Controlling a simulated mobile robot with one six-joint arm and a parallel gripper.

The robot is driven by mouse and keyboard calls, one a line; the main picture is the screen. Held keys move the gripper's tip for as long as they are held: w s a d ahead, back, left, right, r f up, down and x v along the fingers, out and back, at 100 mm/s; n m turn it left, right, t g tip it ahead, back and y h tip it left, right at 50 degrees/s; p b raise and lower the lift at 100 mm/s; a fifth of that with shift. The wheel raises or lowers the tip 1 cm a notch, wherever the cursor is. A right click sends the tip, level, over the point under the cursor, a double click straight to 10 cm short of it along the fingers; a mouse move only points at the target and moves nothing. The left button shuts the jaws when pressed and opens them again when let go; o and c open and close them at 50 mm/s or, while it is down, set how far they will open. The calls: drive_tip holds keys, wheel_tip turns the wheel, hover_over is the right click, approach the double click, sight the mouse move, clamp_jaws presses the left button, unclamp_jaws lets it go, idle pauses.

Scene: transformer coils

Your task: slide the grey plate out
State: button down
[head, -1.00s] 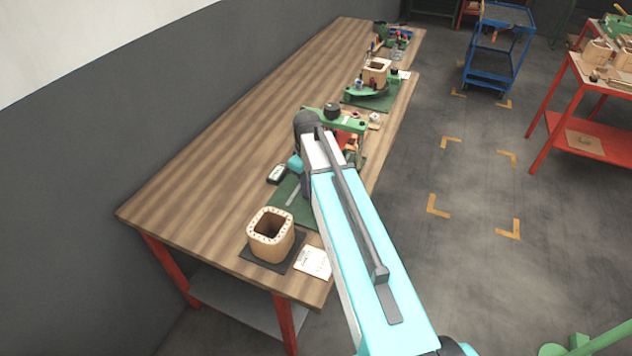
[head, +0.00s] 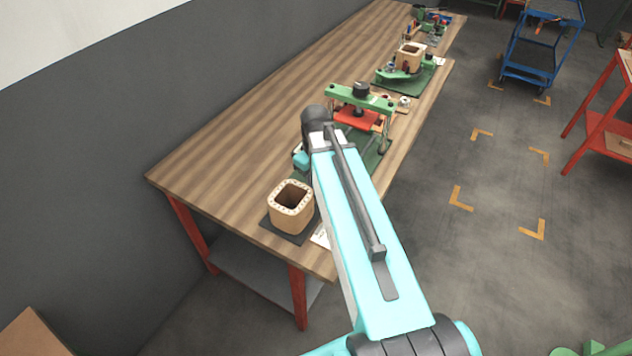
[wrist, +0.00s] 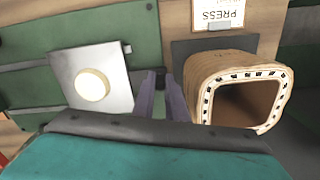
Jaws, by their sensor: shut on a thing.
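The grey plate (wrist: 108,82) lies flat on a green surface in the wrist view, with a round cream disc (wrist: 92,85) on top. My gripper (wrist: 160,82) is just right of the plate, its fingers shut on a small dark piece that I take for the plate's handle. Where that piece joins the plate is not clear. In the head view my arm hides the plate and the fingertips. The green press (head: 360,98), with a red part under its beam, stands just beyond my wrist.
A wooden coil former (head: 291,204) stands on a dark mat near the bench's front end; it is close right of my fingers in the wrist view (wrist: 240,95). A "PRESS" card (wrist: 218,14) lies beside it. The bench's left side (head: 270,130) is clear.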

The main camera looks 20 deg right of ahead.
drive_tip(key=shift+w+r, duration=0.1)
drive_tip(key=shift+w, duration=0.05)
drive_tip(key=c, duration=1.9)
unclamp_jaws()
drive_tip(key=shift+o, duration=0.7)
drive_tip(key=shift+d, duration=0.1)
wheel_tip(320, 180, up, 14)
drive_tip(key=b, duration=0.3)
drive_tip(key=shift+f, duration=0.25)
